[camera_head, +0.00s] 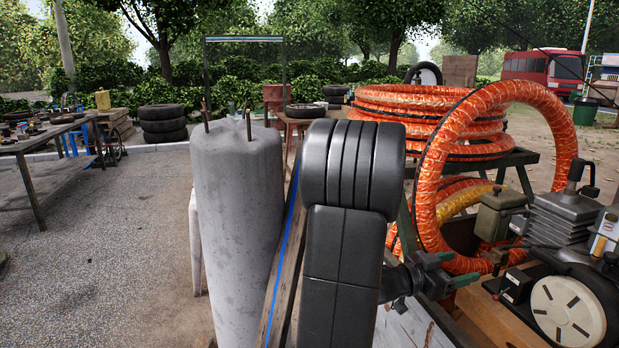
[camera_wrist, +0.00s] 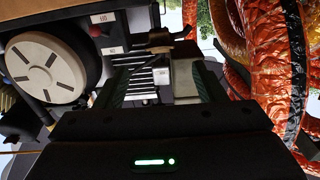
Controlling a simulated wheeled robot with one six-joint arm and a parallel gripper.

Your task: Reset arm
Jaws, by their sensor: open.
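My gripper (camera_head: 455,269) is at the end of my dark arm, right of the picture's middle in the head view. Its two green-tipped fingers point right, toward the compressor (camera_head: 566,300). In the wrist view my gripper (camera_wrist: 163,88) has its fingers apart with nothing held between them. The compressor's ribbed metal block shows beyond the gap. The compressor's pale round wheel (camera_wrist: 42,68) is at the left of the wrist view; the wheel (camera_head: 567,310) also shows at lower right in the head view. I cannot tell the exact distance from the fingers to the compressor.
Orange-wrapped hose coils (camera_head: 440,105) stand behind my gripper, and they fill the right of the wrist view (camera_wrist: 268,60). A grey concrete cylinder (camera_head: 238,215) stands left of my arm. A workbench (camera_head: 40,145) and stacked tyres (camera_head: 163,125) are farther left. Open gravel lies at left.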

